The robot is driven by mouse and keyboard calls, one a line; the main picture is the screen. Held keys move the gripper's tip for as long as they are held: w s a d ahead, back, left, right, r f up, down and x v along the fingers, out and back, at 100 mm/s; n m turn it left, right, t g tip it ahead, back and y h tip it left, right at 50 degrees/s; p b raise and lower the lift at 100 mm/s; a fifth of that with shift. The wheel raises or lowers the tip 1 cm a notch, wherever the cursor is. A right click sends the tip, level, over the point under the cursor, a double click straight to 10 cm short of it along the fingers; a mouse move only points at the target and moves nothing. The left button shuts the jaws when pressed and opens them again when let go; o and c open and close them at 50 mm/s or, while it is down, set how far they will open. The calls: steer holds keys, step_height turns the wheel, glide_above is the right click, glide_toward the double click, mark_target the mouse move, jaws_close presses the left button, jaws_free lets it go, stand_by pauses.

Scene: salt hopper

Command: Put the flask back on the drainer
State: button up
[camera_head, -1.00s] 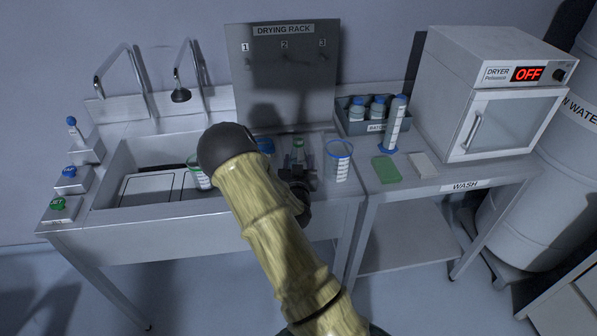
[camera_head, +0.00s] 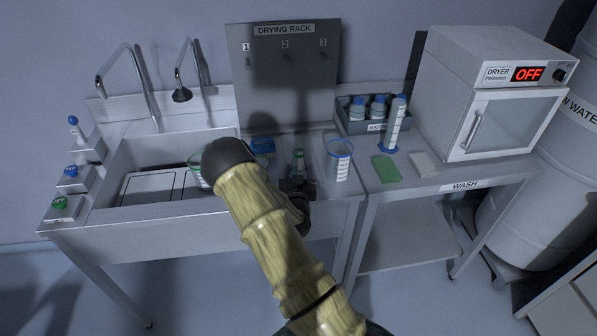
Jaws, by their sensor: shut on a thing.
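My gripper (camera_head: 297,188) is dark and mostly hidden behind my arm, over the right part of the sink unit. It is shut on what looks like the flask (camera_head: 298,159), a narrow glass neck with a green band. The neck stands up just beyond the gripper; the flask's body is hidden. Whether its base touches the surface cannot be told. The drainer cannot be made out for certain; the ribbed-looking surface right of the basin is largely covered by my arm. The grey drying rack board (camera_head: 283,85), with numbered pegs 1 to 3, stands behind, its pegs empty.
A blue-rimmed beaker (camera_head: 339,160) stands close right of the gripper. A blue item (camera_head: 263,146) lies behind it. A green-marked glass (camera_head: 195,168) is in the basin. Taps (camera_head: 182,94) rise at back left. The wash table (camera_head: 455,178) holds a cylinder (camera_head: 395,122), bottles, sponge and dryer.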

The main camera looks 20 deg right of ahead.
steer(key=o, duration=1.2)
steer(key=shift+d+f, duration=0.1)
steer(key=shift+r, duration=0.2)
steer(key=shift+s+a+f, duration=0.2)
steer(key=shift+s, duration=0.15)
steer(key=b+v, duration=0.3)
steer(key=v, duration=0.8)
steer(key=shift+s+a+r+b, duration=0.1)
steer(key=shift+s+b, duration=0.05)
steer(key=shift+b, duration=0.2)
